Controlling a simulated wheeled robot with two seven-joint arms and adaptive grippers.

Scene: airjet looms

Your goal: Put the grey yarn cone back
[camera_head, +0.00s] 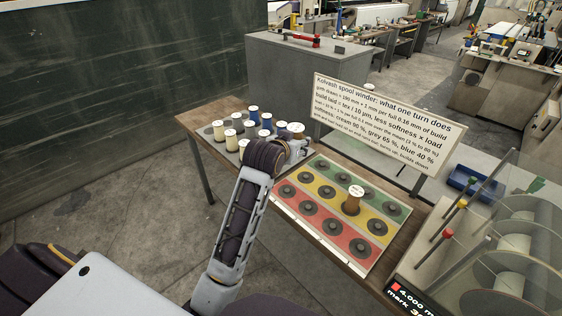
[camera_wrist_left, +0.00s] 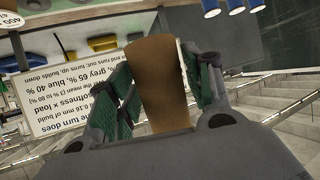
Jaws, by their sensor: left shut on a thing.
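My left gripper (camera_head: 298,148) is over the right end of the spool tray. In the left wrist view its green-padded fingers (camera_wrist_left: 163,78) are shut on a brown tapered cone (camera_wrist_left: 158,85). No grey yarn shows on the part in view. In the head view a white cone top (camera_head: 296,128) shows at the gripper, its body mostly hidden. Several small cream, blue and greyish cones (camera_head: 231,141) stand upright on the grey tray (camera_head: 207,130). A brown cone with a white top (camera_head: 353,200) stands on the coloured board. My right gripper is not in view.
The board (camera_head: 312,175) has green, yellow and red rows of dark round holders, mostly empty. A sign (camera_head: 385,110) stands behind it. A clear-guarded winder (camera_head: 500,240) is at the right and a blue bin (camera_head: 475,182) beyond. A grey cabinet (camera_head: 300,72) stands behind the table.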

